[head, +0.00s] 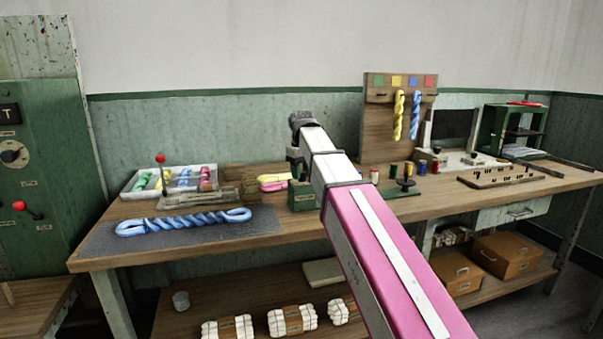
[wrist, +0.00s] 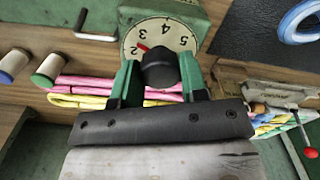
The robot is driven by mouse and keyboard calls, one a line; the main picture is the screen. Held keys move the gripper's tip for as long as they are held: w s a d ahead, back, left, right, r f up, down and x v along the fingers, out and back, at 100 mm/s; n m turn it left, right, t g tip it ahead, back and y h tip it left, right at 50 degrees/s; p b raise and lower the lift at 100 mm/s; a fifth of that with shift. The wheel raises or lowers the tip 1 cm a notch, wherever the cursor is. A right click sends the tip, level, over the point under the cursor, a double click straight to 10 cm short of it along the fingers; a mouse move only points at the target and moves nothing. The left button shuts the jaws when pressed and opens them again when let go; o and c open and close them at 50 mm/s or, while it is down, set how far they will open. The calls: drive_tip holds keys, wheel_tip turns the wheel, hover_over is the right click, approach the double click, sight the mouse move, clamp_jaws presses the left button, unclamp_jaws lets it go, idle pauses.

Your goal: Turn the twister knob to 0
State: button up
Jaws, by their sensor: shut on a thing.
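In the wrist view, a round white dial (wrist: 187,33) is set on a green box (wrist: 195,10), with the digits 2, 3, 4 and 5 readable. A red mark on it sits close to the 2. The black twister knob (wrist: 160,68) is at the dial's lower edge in this view. My gripper (wrist: 160,75) has its green fingers on both sides of the knob and is shut on it. The rest of the dial is hidden behind the knob and fingers. In the head view, the green box (head: 301,197) stands on the bench, partly hidden by my arm; its dial is not visible there.
A twisted blue skein (head: 185,222) lies on a dark mat left of the box. A red-balled lever (head: 161,160) stands behind it. Pink and yellow skeins (wrist: 80,92) lie near the box. A peg board (head: 385,135) with hanging skeins is at right.

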drive_tip(key=n, duration=0.5)
drive_tip(key=shift+n, duration=0.3)
drive_tip(key=n, duration=1.1)
drive_tip(key=shift+n, duration=0.4)
drive_tip(key=n, duration=0.5)
drive_tip(key=shift+n, duration=0.4)
drive_tip(key=o, duration=0.9)
drive_tip(key=shift+r, duration=0.15)
